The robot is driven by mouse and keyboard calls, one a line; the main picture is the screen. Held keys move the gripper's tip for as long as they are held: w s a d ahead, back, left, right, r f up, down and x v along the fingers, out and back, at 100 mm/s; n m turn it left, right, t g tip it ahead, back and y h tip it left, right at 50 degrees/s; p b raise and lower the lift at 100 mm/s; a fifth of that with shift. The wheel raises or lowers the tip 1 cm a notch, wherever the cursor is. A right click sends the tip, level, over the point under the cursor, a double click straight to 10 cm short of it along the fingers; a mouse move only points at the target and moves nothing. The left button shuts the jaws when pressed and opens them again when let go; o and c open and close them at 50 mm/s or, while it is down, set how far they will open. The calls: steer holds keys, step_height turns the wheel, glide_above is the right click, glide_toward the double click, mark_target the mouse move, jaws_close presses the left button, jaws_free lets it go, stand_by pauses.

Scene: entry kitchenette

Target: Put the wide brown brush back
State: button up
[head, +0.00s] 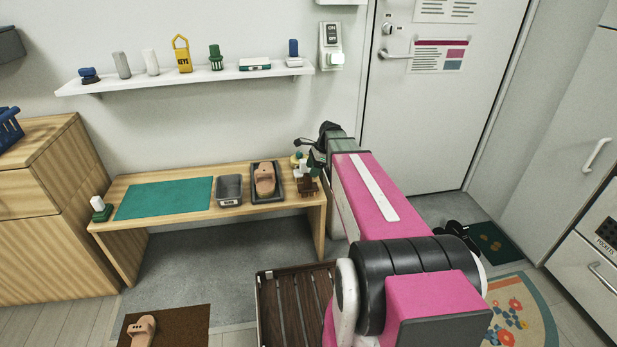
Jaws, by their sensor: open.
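A small brown object (307,188), which looks like the wide brown brush, is at the right end of the wooden bench (150,184). My gripper (308,168) points down just above and beside it, and its jaws are open. My arm and the gripper's own body hide part of this spot. I cannot tell whether the jaws touch the brown object. Small green, white and yellowish shapes (298,160) crowd the same place and are hard to tell apart.
On the bench are a dark tray (281,193) with a tan slipper (265,180), a grey bin (229,191), a teal mat (165,198) and a green-and-white item (101,209). A wall shelf (190,78) holds several small items. A slatted crate (297,310) stands in front.

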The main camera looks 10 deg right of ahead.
steer(key=s+a+f+n+h, duration=0.1)
steer(key=s+n+h, duration=0.3)
steer(key=s+n, duration=1.4)
steer(key=s+a, duration=0.1)
steer(key=s, duration=0.1)
steer(key=shift+s+f+h, duration=0.3)
steer(key=shift+s+f, duration=0.1)
